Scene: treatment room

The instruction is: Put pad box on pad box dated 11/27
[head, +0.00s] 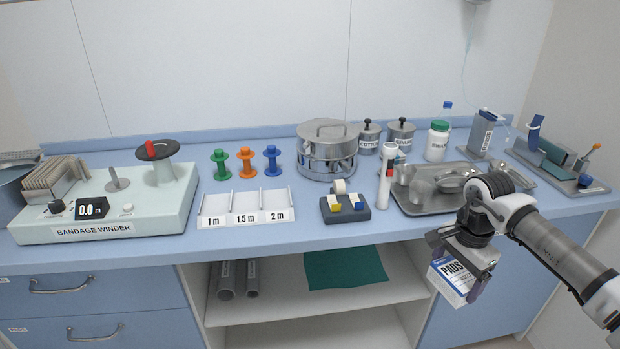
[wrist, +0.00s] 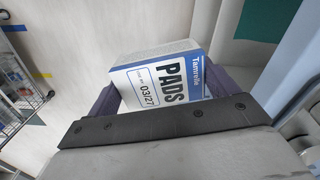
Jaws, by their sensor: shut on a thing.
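The pad box (head: 453,282) is white and blue with the word PADS on it. It is in my gripper (head: 458,268), tilted, in front of the counter's front edge at the right and below the counter top. In the wrist view the pad box (wrist: 165,82) sits between the two dark fingers of my gripper (wrist: 170,88), which are shut on it. Its label there reads 03/27. I cannot make out a pad box dated 11/27 in either view.
The blue counter (head: 290,232) holds a bandage winder (head: 110,212), a divided white tray (head: 247,207), a tape dispenser (head: 345,208) and a metal tray (head: 415,207). Below is an open shelf (head: 300,307) with a green cloth (head: 345,268). A wire cart (wrist: 22,85) stands at the left in the wrist view.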

